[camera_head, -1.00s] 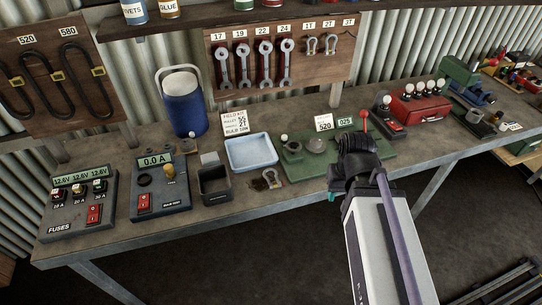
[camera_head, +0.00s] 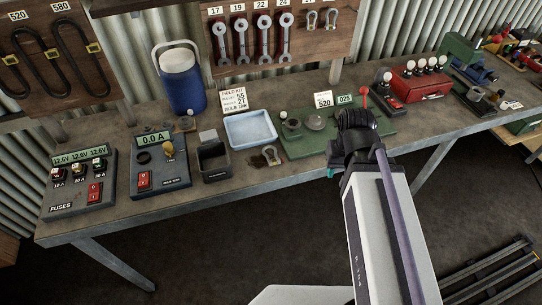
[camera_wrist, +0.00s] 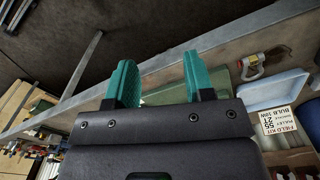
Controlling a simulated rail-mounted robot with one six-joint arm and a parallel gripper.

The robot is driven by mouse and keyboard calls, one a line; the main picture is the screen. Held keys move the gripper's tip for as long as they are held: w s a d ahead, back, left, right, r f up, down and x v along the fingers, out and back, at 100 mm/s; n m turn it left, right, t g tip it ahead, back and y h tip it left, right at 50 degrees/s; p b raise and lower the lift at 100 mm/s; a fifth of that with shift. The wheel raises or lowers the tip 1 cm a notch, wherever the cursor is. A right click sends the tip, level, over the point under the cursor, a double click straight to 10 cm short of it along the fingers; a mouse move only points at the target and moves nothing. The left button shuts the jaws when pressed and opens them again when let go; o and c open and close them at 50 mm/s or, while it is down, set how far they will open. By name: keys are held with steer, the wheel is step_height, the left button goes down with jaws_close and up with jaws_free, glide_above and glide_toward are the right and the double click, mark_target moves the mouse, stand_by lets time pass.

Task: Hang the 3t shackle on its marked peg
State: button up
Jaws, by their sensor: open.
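A loose grey shackle (camera_head: 271,156) lies on the bench near its front edge, between a dark open bin and the green board. It also shows in the wrist view (camera_wrist: 251,67), right of my gripper's fingers and apart from them. My gripper (camera_wrist: 160,85) is open and empty, its two teal fingers spread. In the head view the arm hides most of it. The brown wall board (camera_head: 281,62) carries two hanging shackles, one on the left (camera_head: 312,20) and one beside it (camera_head: 332,19). The spot to their right is bare; the shackle labels are cut off above.
A blue tray (camera_head: 250,129), the dark bin (camera_head: 214,160), a blue cooler (camera_head: 183,82) and a field kit card (camera_head: 233,100) stand around the loose shackle. The green board (camera_head: 300,146) is on its right. Spanners (camera_head: 241,38) hang on the wall board.

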stand_by(0.8)
steer(key=o, duration=0.5)
steer(key=n+b, duration=0.2)
steer(key=n, duration=0.2)
glide_above(275, 160)
steer(key=f, duration=0.2)
step_height(275, 160, down, 11)
steer(key=b, duration=1)
steer(key=shift+r+b, duration=0.15)
steer(key=shift+b, duration=0.15)
steer(key=shift+r, duration=0.25)
steer(key=c, duration=0.7)
